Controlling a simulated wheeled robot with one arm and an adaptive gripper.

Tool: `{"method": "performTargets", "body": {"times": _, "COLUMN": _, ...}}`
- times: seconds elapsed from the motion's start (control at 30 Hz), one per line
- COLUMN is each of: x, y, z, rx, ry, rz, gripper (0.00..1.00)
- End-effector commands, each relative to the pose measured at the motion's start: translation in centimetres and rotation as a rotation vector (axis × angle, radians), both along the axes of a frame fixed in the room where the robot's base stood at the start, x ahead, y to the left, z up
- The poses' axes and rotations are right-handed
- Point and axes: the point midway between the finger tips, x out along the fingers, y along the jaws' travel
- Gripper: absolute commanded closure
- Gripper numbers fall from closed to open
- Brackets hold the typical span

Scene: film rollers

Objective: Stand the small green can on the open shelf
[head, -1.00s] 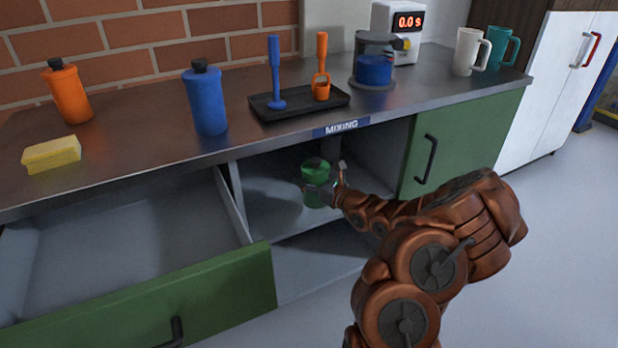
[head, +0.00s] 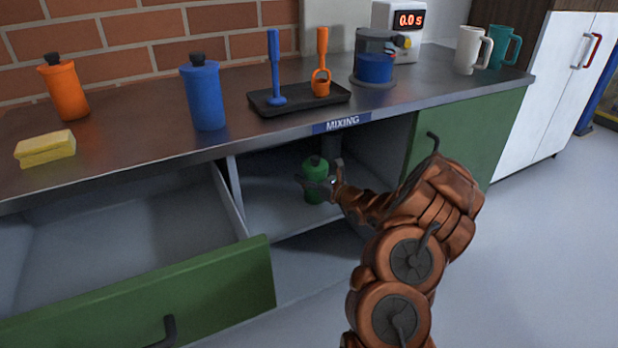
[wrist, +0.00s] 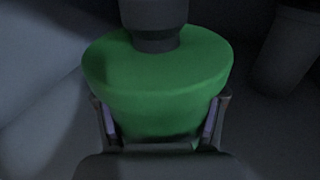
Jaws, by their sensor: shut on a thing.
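The small green can (head: 315,186) with a dark cap is upright inside the open shelf (head: 275,211) under the counter. My gripper (head: 318,184) is shut on the can from the right and front. In the wrist view the can (wrist: 160,80) fills the middle, with one finger on each side of it. I cannot tell for sure whether the can's base touches the shelf board.
A dark object (wrist: 287,48) stands at the right in the wrist view. The counter edge (head: 342,124) is above the can. An open drawer with a green front (head: 150,295) juts out at the left. A closed green door (head: 465,135) is at the right.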

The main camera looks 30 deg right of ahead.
Motion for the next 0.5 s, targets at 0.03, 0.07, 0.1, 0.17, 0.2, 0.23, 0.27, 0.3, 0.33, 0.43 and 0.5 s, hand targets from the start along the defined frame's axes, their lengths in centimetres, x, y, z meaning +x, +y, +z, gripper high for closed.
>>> {"method": "performTargets", "body": {"times": 0.03, "x": 0.01, "y": -0.04, "z": 0.2, "rx": -0.001, "ry": -0.002, "rz": 0.0, "gripper": 0.87}}
{"method": "performTargets", "body": {"times": 0.07, "x": 0.01, "y": -0.04, "z": 0.25, "rx": 0.0, "ry": -0.003, "rz": 0.0, "gripper": 0.87}}
{"method": "performTargets", "body": {"times": 0.1, "x": 0.01, "y": -0.04, "z": 0.27, "rx": -0.001, "ry": -0.003, "rz": 0.0, "gripper": 0.87}}
{"method": "performTargets", "body": {"times": 0.17, "x": 0.01, "y": -0.04, "z": 0.27, "rx": -0.001, "ry": -0.003, "rz": 0.0, "gripper": 0.87}}
{"method": "performTargets", "body": {"times": 0.2, "x": 0.02, "y": -0.03, "z": 0.23, "rx": 0.0, "ry": -0.003, "rz": 0.0, "gripper": 0.87}}
{"method": "performTargets", "body": {"times": 0.23, "x": 0.02, "y": -0.03, "z": 0.18, "rx": 0.0, "ry": -0.003, "rz": 0.0, "gripper": 0.87}}
{"method": "performTargets", "body": {"times": 0.27, "x": 0.02, "y": -0.02, "z": 0.1, "rx": 0.0, "ry": -0.003, "rz": 0.0, "gripper": 0.87}}
{"method": "performTargets", "body": {"times": 0.3, "x": 0.02, "y": -0.01, "z": 0.0, "rx": 0.0, "ry": -0.003, "rz": 0.0, "gripper": 0.87}}
{"method": "performTargets", "body": {"times": 0.33, "x": 0.01, "y": -0.01, "z": -0.01, "rx": -0.001, "ry": -0.002, "rz": 0.001, "gripper": 0.28}}
{"method": "performTargets", "body": {"times": 0.43, "x": 0.0, "y": -0.01, "z": -0.01, "rx": -0.001, "ry": -0.002, "rz": 0.001, "gripper": 0.18}}
{"method": "performTargets", "body": {"times": 0.5, "x": 0.0, "y": -0.01, "z": -0.02, "rx": -0.001, "ry": -0.002, "rz": 0.001, "gripper": 0.1}}
